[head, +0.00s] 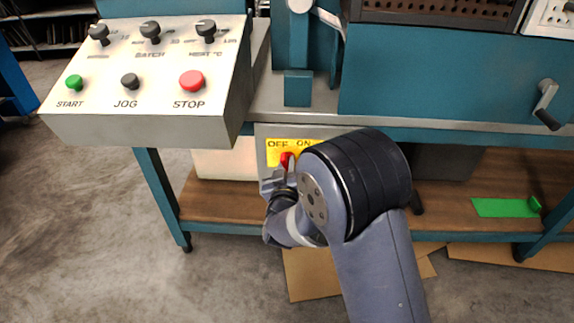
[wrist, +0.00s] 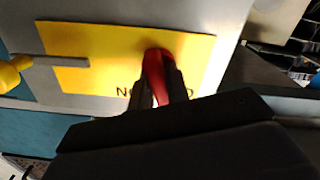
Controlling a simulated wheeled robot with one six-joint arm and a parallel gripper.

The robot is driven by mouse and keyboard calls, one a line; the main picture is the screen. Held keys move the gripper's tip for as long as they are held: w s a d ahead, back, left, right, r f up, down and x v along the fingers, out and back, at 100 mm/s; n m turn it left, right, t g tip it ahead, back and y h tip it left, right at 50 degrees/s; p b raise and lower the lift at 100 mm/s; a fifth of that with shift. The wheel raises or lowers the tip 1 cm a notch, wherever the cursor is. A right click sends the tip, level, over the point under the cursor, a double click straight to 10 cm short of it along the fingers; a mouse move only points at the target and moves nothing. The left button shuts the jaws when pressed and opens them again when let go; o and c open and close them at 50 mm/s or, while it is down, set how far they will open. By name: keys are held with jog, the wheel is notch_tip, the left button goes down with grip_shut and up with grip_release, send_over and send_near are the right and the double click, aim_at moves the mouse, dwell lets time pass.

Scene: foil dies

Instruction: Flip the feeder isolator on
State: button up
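The feeder isolator is a red handle (head: 286,159) on a yellow plate (head: 273,153) marked OFF and ON, on a grey box under the machine bench. In the wrist view the red handle (wrist: 157,66) stands out from the yellow plate (wrist: 100,45), with its labels upside down and partly hidden. My gripper (head: 281,178) is at the handle. In the wrist view its two dark fingers (wrist: 160,88) lie on either side of the handle, close against it. My arm covers the right part of the plate in the head view.
A grey rod with a yellow knob (wrist: 10,74) juts in front of the plate at left in the wrist view. A control box (head: 150,85) with START, JOG and STOP buttons overhangs at upper left. A crank handle (head: 545,104) is at right. A wooden shelf (head: 215,202) runs below.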

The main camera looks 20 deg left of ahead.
grip_shut()
jog(key=shift+f, duration=0.1)
jog(key=shift+f+m+b, duration=0.15)
jog(key=shift+m+b, duration=0.75)
jog(key=shift+b, duration=0.25)
jog(key=shift+r+m+b, duration=0.25)
jog(key=shift+m+b, duration=0.65)
jog(key=shift+m, duration=0.5)
jog(key=o, duration=0.5)
grip_release()
jog(key=shift+d, duration=0.1)
